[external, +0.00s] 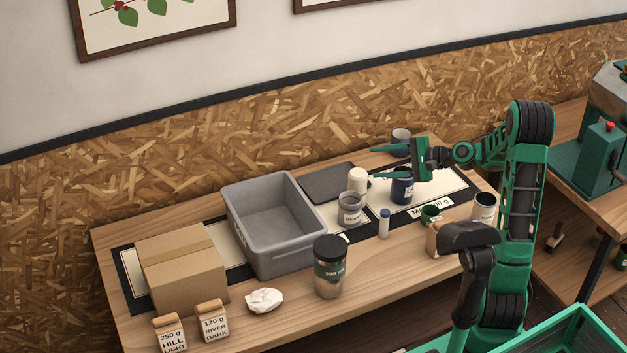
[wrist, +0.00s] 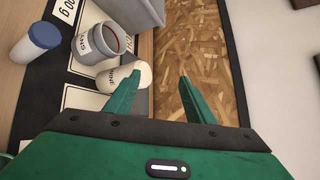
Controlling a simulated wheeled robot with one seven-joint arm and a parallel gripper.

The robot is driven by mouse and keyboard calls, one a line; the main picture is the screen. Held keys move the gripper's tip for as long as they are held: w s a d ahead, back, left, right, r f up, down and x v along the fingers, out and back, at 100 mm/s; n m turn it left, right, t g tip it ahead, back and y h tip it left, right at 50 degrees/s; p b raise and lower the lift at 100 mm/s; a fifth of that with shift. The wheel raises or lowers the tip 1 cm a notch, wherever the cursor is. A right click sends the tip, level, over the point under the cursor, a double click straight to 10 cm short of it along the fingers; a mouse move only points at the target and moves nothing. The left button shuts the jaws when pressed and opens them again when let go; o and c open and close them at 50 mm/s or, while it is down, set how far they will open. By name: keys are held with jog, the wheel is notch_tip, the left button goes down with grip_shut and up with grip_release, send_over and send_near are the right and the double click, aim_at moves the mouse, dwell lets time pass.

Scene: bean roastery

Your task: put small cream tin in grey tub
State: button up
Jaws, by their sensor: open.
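The small cream tin (external: 357,180) stands on the table behind a grey labelled tin, to the right of the grey tub (external: 262,254). In the wrist view the cream tin (wrist: 112,80) is beside my left finger, which partly covers it; it is not between the fingers. My gripper (external: 371,162) is open and empty, its fingers pointing left over the back of the table. A corner of the tub (wrist: 140,12) shows at the top. The tub looks empty.
A grey tin (external: 350,210), a dark blue tin (external: 402,190) and a blue-capped bottle (external: 384,224) stand close to the cream tin. A dark flat plate (external: 328,182) lies behind. A cardboard box (external: 180,275) is left of the tub, a dark-lidded jar (external: 330,268) in front.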

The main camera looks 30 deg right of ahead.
aim_at(362, 181)
jog(key=w+a+f+n, duration=0.1)
jog(key=f+n, duration=0.2)
jog(key=n, duration=0.5)
jog(key=w+a+f+n, duration=0.1)
jog(key=f+n, duration=0.1)
jog(key=n, duration=0.5)
jog(key=w+a+f+n, duration=0.2)
jog(key=f+n, duration=0.1)
jog(key=n, duration=0.5)
jog(key=shift+w+a+f+n+g+h, duration=0.1)
jog(key=shift+f+n+g+h, duration=0.2)
jog(key=shift+f, duration=0.05)
jog(key=shift+x, duration=2.7)
jog(key=shift+w+r, duration=0.1)
jog(key=shift+r, duration=0.05)
jog(key=c, duration=1)
jog(key=shift+r, duration=0.1)
